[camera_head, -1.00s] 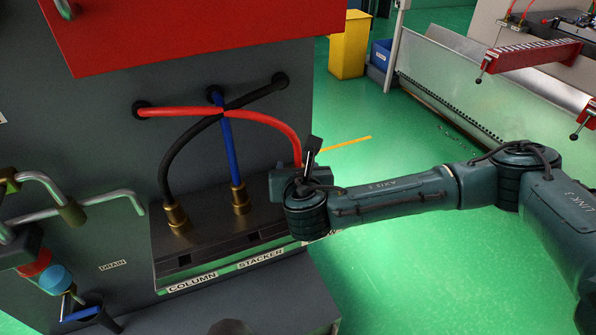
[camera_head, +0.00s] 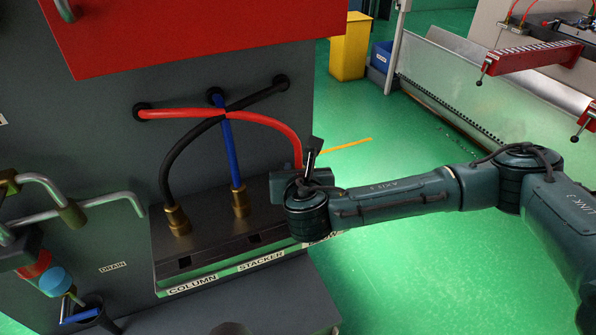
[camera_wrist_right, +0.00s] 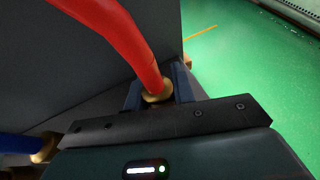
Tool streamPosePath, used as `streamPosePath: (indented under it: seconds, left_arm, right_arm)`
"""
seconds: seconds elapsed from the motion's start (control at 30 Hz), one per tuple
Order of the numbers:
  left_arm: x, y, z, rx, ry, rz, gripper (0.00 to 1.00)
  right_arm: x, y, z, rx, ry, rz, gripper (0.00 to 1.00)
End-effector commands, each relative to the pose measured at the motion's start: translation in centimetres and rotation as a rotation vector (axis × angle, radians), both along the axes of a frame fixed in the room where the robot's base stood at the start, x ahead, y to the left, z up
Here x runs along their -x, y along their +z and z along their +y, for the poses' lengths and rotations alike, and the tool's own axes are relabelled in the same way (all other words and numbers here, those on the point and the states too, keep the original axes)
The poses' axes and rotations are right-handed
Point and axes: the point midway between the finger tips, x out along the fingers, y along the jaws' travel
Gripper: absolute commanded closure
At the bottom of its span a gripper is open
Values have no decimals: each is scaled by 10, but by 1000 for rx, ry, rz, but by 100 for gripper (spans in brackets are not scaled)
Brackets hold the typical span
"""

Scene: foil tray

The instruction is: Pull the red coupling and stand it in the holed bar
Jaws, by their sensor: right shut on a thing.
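The red hose (camera_head: 262,119) arches from the panel down to the right end of the dark block. Its brass coupling (camera_wrist_right: 157,93) shows in the right wrist view between the two fingers of my right gripper (camera_wrist_right: 158,86), which is shut on it. In the head view my wrist hides the coupling and the fingers of the right gripper. Whether the coupling is still seated cannot be told. A dark bar (camera_head: 218,253) with square holes runs along the front of the block, above the labels COLUMN and STACKER. My left gripper is not in view.
A black hose (camera_head: 172,160) and a blue hose (camera_head: 232,155) end in brass couplings standing on the block left of my wrist. A red box (camera_head: 190,30) overhangs above. Green floor lies open right.

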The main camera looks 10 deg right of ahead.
Motion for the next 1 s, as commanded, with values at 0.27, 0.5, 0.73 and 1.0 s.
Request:
streamPosePath:
  seconds: [0.27,0.5,0.73,1.0]
  left_arm:
    - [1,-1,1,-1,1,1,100]
    - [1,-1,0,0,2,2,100]
    - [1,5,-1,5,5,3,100]
    - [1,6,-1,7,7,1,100]
  right_arm:
    - [-2,57,0,-5,0,-13,100]
    - [-1,92,0,-3,-1,-9,100]
    - [-1,99,0,-1,0,-6,100]
    - [-1,98,0,-2,0,-7,100]
